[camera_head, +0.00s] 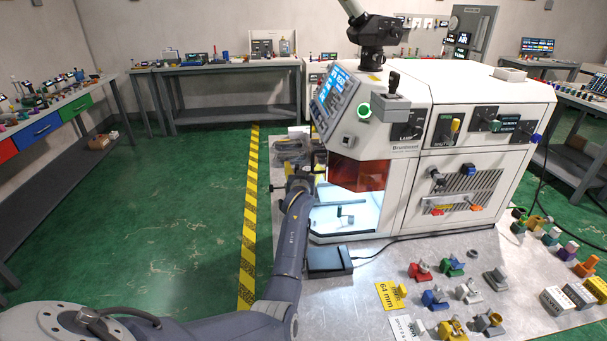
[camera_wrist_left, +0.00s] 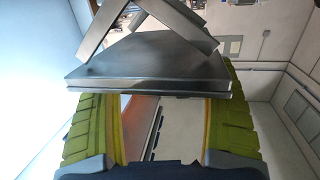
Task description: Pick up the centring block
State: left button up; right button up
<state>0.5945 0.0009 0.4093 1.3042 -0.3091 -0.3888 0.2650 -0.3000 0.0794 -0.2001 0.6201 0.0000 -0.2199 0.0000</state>
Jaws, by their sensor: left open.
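My left gripper (camera_head: 305,174) is at the front left of the white machine (camera_head: 440,150), beside its lit opening, and is small and partly hidden in the head view. In the left wrist view its two yellow-green fingers (camera_wrist_left: 163,98) stand apart. A dark grey metal piece (camera_wrist_left: 150,68) with a flat plate and slanted bars lies across the fingertips. I cannot tell whether it is the centring block or whether the fingers touch it. A small grey item (camera_head: 345,216) stands inside the lit opening. My right gripper is not in view.
Several coloured fixtures, such as a red one (camera_head: 420,271) and a blue one (camera_head: 435,298), stand on the metal table at the right front. A yellow "64 mm" card (camera_head: 391,296) lies near them. A dark flat box (camera_head: 329,260) with a cable lies before the machine.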

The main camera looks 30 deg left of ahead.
pick_arm(q)
jog(key=shift+c, duration=0.3)
jog(key=shift+f, duration=0.15)
jog(key=c, duration=1.6)
jog(key=shift+c, duration=0.2)
